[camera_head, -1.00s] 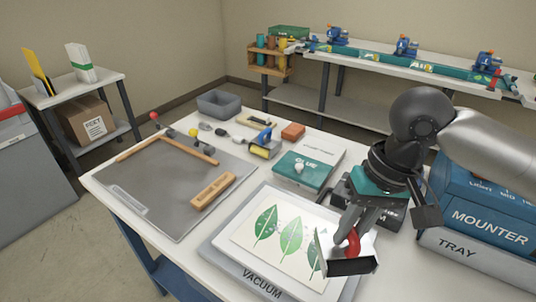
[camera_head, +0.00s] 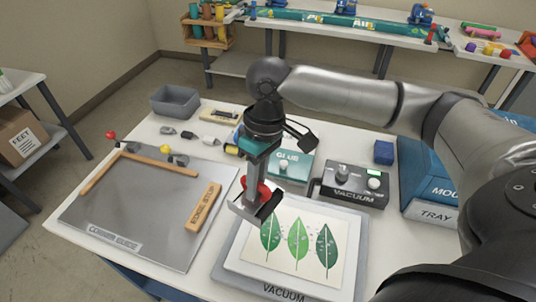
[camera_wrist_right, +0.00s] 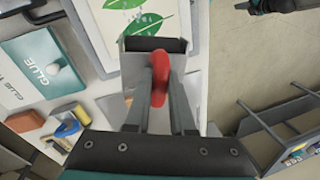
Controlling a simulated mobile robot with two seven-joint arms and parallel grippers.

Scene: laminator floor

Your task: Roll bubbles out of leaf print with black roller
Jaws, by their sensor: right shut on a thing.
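My right gripper (camera_head: 254,182) is shut on the red handle (camera_wrist_right: 160,75) of the black roller (camera_head: 268,207). The roller has a pale metal frame and a dark cylinder, which also shows in the right wrist view (camera_wrist_right: 153,44). It is at the upper left corner of the leaf print (camera_head: 285,258), a white sheet with three green leaves. I cannot tell whether it touches the sheet. Small pale spots show on and around the leaves. The print lies on the grey vacuum board (camera_head: 352,284). My left gripper is out of view.
A steel corner guide (camera_head: 140,215) with wooden strips and a wooden block (camera_head: 204,207) lies left. Behind the print are the glue box (camera_head: 290,168) and the vacuum control box (camera_head: 352,186). A blue cube (camera_head: 384,152) and the blue mounter box (camera_head: 425,170) stand right.

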